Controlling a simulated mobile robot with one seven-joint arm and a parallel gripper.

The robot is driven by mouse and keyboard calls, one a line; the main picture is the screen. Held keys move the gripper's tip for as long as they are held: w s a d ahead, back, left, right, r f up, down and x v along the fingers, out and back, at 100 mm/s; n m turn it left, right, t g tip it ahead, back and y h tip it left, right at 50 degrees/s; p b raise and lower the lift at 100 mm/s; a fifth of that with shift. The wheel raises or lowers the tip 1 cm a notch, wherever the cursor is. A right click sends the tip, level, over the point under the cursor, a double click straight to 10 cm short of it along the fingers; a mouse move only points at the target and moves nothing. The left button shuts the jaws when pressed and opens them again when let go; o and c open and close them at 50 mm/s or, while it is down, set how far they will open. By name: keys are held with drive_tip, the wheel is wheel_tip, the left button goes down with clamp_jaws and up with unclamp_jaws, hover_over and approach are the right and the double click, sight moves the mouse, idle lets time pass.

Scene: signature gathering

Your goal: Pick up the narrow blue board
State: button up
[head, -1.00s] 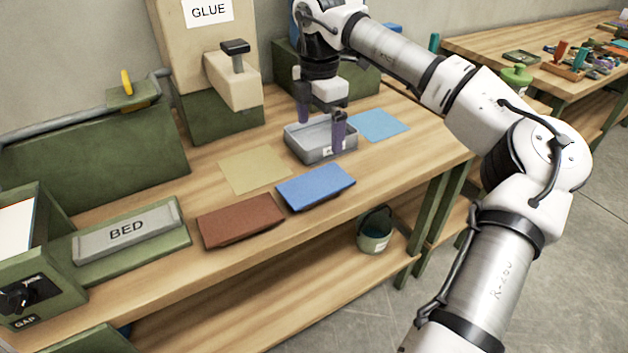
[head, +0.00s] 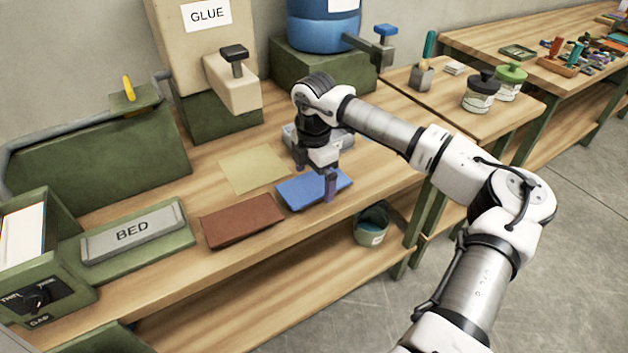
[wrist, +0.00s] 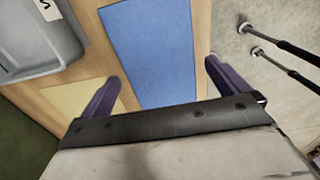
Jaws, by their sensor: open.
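The blue board (head: 295,196) lies flat on the workbench near its front edge, right of a brown-red board (head: 240,221). My gripper (head: 315,178) is open and pointing down over it, with one finger on the far side and one on the near side. In the wrist view the blue board (wrist: 150,45) runs lengthwise between the two open purple fingers (wrist: 161,72), apart from both. Part of the board is hidden behind my gripper in the head view. How high the fingertips are above the bench is hard to tell.
A tan sheet (head: 252,170) lies behind the boards. A grey tray (wrist: 35,40) stands beside the blue board, mostly behind my arm in the head view. The glue press (head: 232,80) is at the back, and the BED fixture (head: 132,232) is at left. A bucket (head: 371,228) stands on the lower shelf.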

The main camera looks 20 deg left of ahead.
drive_tip(key=c, duration=0.9)
drive_tip(key=shift+c, duration=0.6)
drive_tip(key=shift+r, duration=0.15)
